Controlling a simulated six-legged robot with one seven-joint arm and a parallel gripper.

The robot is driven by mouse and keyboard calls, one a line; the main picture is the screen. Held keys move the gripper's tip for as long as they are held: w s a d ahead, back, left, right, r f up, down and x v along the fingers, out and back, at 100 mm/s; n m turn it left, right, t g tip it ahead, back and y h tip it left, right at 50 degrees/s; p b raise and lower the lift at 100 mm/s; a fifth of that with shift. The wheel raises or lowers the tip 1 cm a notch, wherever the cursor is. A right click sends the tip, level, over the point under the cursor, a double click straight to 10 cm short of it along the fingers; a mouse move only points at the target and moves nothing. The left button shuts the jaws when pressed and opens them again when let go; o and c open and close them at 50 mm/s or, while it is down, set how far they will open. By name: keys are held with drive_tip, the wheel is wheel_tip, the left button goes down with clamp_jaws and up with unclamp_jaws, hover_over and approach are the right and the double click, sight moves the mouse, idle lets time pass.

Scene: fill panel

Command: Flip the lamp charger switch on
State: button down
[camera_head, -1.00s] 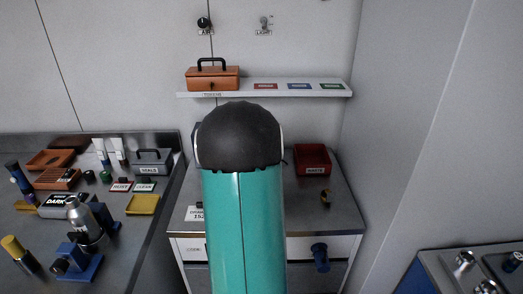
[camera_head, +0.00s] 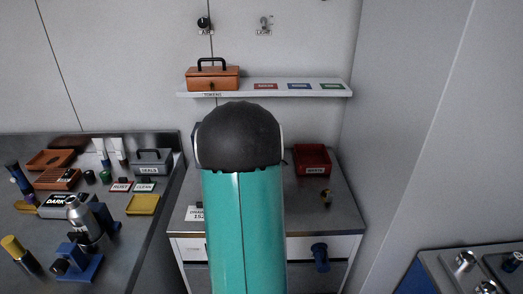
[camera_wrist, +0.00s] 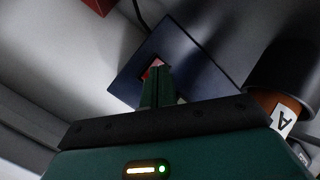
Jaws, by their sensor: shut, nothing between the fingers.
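In the wrist view a dark blue plate (camera_wrist: 200,55) lies tilted on the pale surface. A small red part, which looks like the switch (camera_wrist: 150,71), shows in its opening. My gripper (camera_wrist: 161,72) is shut and empty, with its green fingertips right at the switch. I cannot tell whether they touch it, and the fingers hide part of it. In the head view my teal arm with its black cap covers the middle of the cabinet top (camera_head: 320,215), so the plate, switch and gripper are hidden there.
A dark cylinder (camera_wrist: 283,70) with an orange base and an "A" label stands close on the right. A cable runs from the plate. A red bin (camera_head: 312,160) stands on the cabinet, below a shelf (camera_head: 265,93). The left bench (camera_head: 150,235) is crowded.

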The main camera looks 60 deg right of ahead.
drive_tip(key=shift+w+d+r, duration=0.1)
drive_tip(key=shift+w+d, duration=0.1)
drive_tip(key=shift+d, duration=0.15)
drive_tip(key=shift+w+d, duration=0.15)
drive_tip(key=shift+d, duration=0.15)
idle(0.8)
drive_tip(key=shift+s+a, duration=0.35)
drive_tip(key=shift+a, duration=0.35)
drive_tip(key=shift+s+a+f, duration=0.2)
drive_tip(key=shift+s+a, duration=0.15)
drive_tip(key=shift+a, duration=0.35)
drive_tip(key=shift+s+a+f, duration=0.2)
drive_tip(key=shift+s+a, duration=0.2)
drive_tip(key=shift+a, duration=0.35)
drive_tip(key=shift+s+a+f, duration=0.2)
drive_tip(key=shift+s+a, duration=0.15)
drive_tip(key=shift+a, duration=0.35)
